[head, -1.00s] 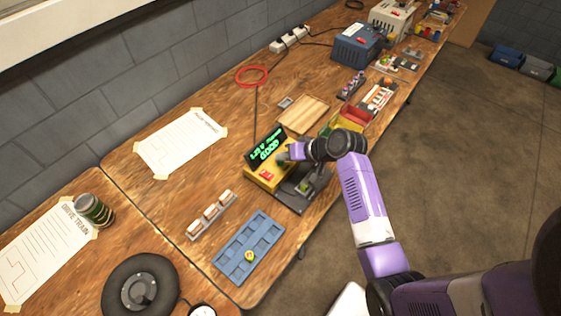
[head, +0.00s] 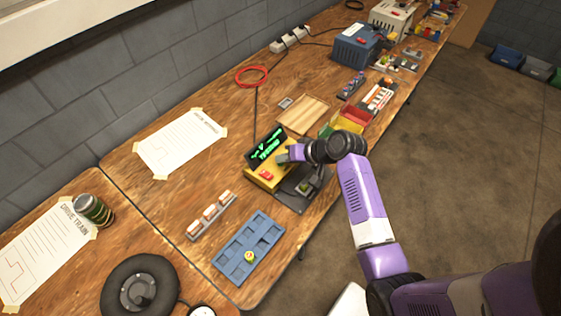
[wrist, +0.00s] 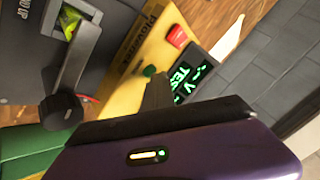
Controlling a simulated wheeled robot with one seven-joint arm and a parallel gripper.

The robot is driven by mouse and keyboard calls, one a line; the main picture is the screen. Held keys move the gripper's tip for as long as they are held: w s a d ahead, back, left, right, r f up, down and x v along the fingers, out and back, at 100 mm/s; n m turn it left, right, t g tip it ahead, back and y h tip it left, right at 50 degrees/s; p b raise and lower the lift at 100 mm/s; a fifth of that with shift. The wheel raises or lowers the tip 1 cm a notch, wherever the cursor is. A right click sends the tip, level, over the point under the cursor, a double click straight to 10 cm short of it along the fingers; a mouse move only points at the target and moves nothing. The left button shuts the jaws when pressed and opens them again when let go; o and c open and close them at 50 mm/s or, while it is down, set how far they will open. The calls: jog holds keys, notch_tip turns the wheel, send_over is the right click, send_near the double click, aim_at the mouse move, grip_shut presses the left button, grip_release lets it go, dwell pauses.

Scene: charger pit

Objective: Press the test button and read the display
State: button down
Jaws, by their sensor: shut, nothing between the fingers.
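The yellow tester (head: 258,181) stands on the bench; it also fills the upper wrist view (wrist: 122,95). Its display (head: 267,147) is lit green with a dashed voltage line and a word that looks like "TESTING"; in the wrist view the display (wrist: 186,80) is partly hidden by my gripper. A green button (wrist: 149,71) and a red button (wrist: 177,36) sit on the yellow face. My gripper (wrist: 155,86) is shut and empty, its tips right at the green button; contact is hard to tell. A yellow-green cell (wrist: 70,22) sits in the grey holder beside a lever.
A blue tray (head: 233,262) with one cell and a rack of white-orange pieces (head: 211,214) lie in front. A wooden tray (head: 302,113) and coloured bins (head: 352,117) are behind. Taped papers (head: 180,143) lie left. The bench edge runs beneath my arm.

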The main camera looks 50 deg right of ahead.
aim_at(283, 165)
jog(key=shift+r, duration=0.1)
jog(key=shift+r+p, duration=0.7)
jog(key=shift+p, duration=0.15)
notch_tip(283, 165, up, 5)
jog(key=p, duration=0.4)
jog(key=shift+p, duration=0.3)
dwell(0.4)
